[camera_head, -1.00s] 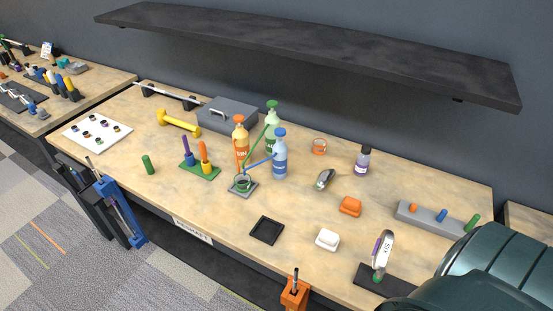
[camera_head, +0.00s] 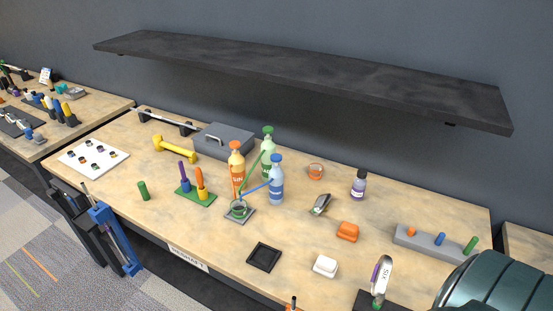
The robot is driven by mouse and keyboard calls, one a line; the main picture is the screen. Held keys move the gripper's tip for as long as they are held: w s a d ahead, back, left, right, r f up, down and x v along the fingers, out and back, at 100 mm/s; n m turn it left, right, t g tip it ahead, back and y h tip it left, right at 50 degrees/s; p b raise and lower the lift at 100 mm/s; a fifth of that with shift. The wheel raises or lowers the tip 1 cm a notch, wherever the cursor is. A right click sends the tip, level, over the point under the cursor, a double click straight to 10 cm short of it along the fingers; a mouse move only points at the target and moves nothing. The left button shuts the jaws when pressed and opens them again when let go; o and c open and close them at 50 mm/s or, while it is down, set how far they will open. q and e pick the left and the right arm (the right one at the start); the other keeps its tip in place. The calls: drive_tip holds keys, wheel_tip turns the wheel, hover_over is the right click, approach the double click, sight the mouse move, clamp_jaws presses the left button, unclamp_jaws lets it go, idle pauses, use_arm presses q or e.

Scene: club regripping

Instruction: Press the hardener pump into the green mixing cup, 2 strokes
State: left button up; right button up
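The green mixing cup (camera_head: 239,208) is small and stands on a grey square pad (camera_head: 236,217) near the middle of the bench. Three pump bottles stand close behind it: an orange one (camera_head: 237,172), a green one (camera_head: 267,155) and a blue one (camera_head: 276,184). Their long spouts slope toward the cup. The orange bottle's label is partly readable and ends in "SIN". I cannot read the other labels, so I cannot tell which pump is the hardener. The cup's contents are too small to make out. Neither gripper is in view.
A green rack (camera_head: 197,200) with purple and orange grips stands left of the cup. A black tray (camera_head: 264,257), white block (camera_head: 325,266) and orange block (camera_head: 347,231) lie to the front right. A dark shelf (camera_head: 300,80) overhangs the back. Bare bench lies in front of the cup.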

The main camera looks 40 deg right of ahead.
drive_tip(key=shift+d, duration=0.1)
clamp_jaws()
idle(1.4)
